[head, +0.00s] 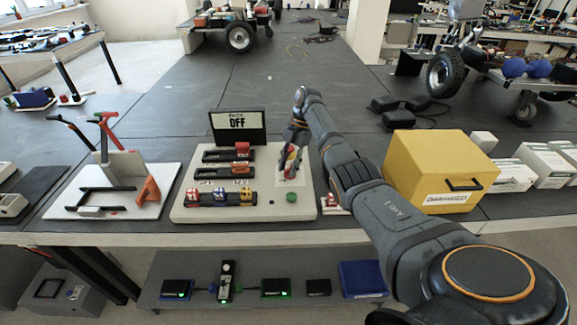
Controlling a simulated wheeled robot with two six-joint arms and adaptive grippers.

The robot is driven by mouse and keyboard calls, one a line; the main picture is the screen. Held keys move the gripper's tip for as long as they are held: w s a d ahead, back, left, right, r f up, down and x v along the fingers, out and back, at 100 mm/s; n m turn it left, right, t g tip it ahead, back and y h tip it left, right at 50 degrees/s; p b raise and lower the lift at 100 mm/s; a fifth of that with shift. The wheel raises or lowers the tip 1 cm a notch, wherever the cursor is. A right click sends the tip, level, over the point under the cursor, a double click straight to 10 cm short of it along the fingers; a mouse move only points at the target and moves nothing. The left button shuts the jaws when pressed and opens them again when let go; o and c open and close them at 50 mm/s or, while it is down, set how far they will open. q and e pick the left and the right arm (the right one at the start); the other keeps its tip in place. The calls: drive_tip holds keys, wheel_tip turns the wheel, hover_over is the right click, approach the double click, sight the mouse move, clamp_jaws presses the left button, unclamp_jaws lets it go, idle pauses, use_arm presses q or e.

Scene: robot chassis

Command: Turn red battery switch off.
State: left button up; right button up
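A pale panel board (240,211) stands on the dark table, left of the picture's middle. At its back, a black display (237,125) reads "OFF". The red battery switch (290,170) is on the right part of the board, partly covered by my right gripper (291,161). The gripper's fingers reach down at the switch; I cannot tell whether they are closed on it or only beside it. The exact angle of the switch is hard to read. My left gripper is not in view.
The board also carries a green button (291,197), a red block (242,149) on a slider and several colored blocks along its front. A yellow box (440,172) stands right of my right arm. A white board with tools (115,190) lies left.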

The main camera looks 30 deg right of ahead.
drive_tip(key=v, duration=0.7)
drive_tip(key=shift+d+r, duration=0.1)
drive_tip(key=shift+r, duration=0.1)
drive_tip(key=shift+r, duration=0.1)
idle(0.3)
